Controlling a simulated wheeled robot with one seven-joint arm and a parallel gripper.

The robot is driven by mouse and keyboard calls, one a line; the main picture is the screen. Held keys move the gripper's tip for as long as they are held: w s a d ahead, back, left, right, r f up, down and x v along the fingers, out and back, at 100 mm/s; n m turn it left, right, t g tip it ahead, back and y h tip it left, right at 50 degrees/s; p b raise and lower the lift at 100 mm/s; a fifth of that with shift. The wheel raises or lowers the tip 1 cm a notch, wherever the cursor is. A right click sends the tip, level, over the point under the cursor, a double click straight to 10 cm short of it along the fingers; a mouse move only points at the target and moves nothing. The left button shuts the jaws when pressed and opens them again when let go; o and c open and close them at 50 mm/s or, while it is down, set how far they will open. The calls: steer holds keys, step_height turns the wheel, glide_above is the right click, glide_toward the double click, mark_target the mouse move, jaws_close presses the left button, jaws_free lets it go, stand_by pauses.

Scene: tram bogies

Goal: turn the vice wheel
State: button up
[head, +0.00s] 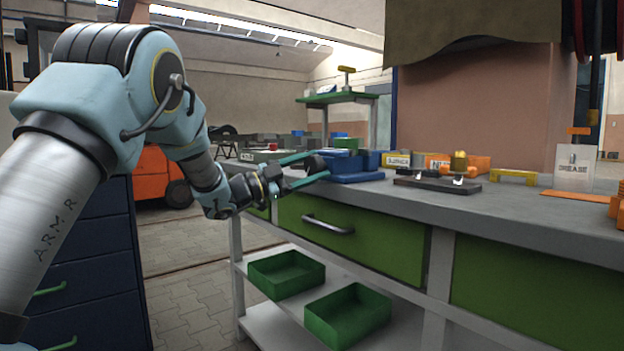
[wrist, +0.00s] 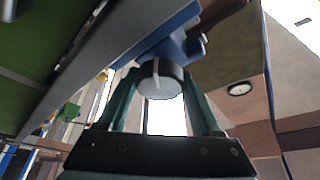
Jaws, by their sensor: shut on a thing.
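The blue vice (head: 352,165) stands on the grey workbench, at the left part of its top. Its dark round wheel (head: 316,161) faces my arm. In the wrist view the wheel (wrist: 160,80) is a dark disc with a pale line across its face, in front of the blue vice body (wrist: 172,46). My gripper (head: 319,164) reaches in from the left with its two teal fingers on either side of the wheel. It is shut on the wheel. The fingers hide part of the wheel's rim.
The workbench (head: 520,207) has green drawers, one with a grey handle (head: 328,226) below the vice. Two green trays (head: 287,274) sit on the lower shelf. A dark block (head: 437,184) and labelled boxes lie right of the vice. An orange vehicle (head: 165,180) stands behind my arm.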

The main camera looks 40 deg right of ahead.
steer(key=shift+m+y+b, duration=0.3)
steer(key=shift+m+b, duration=0.15)
steer(key=shift+m, duration=0.35)
steer(key=shift+g, duration=0.4)
steer(key=o, duration=1.4)
steer(key=v, duration=1)
steer(key=shift+w+a, duration=0.1)
steer(key=shift+a, duration=0.3)
